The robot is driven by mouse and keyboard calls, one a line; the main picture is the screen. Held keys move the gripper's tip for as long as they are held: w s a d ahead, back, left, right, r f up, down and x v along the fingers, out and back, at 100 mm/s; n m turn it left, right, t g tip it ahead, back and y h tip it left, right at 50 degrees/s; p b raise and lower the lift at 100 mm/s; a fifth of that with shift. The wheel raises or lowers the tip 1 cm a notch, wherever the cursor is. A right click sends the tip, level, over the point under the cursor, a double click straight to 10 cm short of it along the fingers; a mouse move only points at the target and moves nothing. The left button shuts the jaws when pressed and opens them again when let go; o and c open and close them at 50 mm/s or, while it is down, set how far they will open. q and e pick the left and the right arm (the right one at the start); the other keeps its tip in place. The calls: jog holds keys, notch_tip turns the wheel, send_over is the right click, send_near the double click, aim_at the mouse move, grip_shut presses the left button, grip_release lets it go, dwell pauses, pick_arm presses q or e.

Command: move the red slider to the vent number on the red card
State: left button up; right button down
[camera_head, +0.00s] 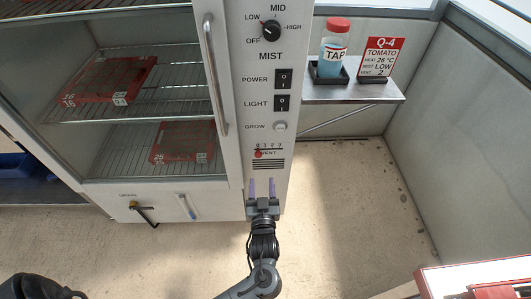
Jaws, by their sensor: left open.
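The red slider (257,154) is a small red knob on the vent scale of the white control panel. It sits at the left end, beneath the 0 of the marks 0 to 3. The red card (382,58) stands on the side shelf and reads Q-4, TOMATO, heat 26 °C, mist LOW, vent 2. My left gripper (262,187) is open and empty, its two purple fingers pointing up the panel just below the vent grille, apart from the slider. My right gripper is not in view.
Above the vent scale are the mist dial (271,30), power switch (283,79), light switch (281,103) and grow button (280,126). A bottle (334,50) stands on the side shelf (352,93). A long door handle (214,75) and red trays (184,142) are at left. The floor is open.

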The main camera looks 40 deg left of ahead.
aim_at(258, 156)
pick_arm(q)
jog(key=b+x, duration=0.3)
jog(key=x, duration=0.4)
jog(key=shift+s+a, duration=0.1)
jog(key=shift+a, duration=0.05)
jog(key=shift+w+a+b, duration=0.55)
jog(key=shift+a+b, duration=0.1)
jog(key=shift+a, duration=0.15)
jog(key=shift+w+a, duration=0.2)
jog(key=shift+a, duration=0.1)
jog(key=shift+w+a+r, duration=0.1)
jog(key=shift+w+a, duration=0.05)
jog(key=shift+w, duration=0.35)
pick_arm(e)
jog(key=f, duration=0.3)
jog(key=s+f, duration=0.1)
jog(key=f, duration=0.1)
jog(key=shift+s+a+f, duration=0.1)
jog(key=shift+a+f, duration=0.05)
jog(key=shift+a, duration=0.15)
pick_arm(q)
jog(key=shift+s, duration=0.15)
jog(key=c, duration=0.3)
grip_shut()
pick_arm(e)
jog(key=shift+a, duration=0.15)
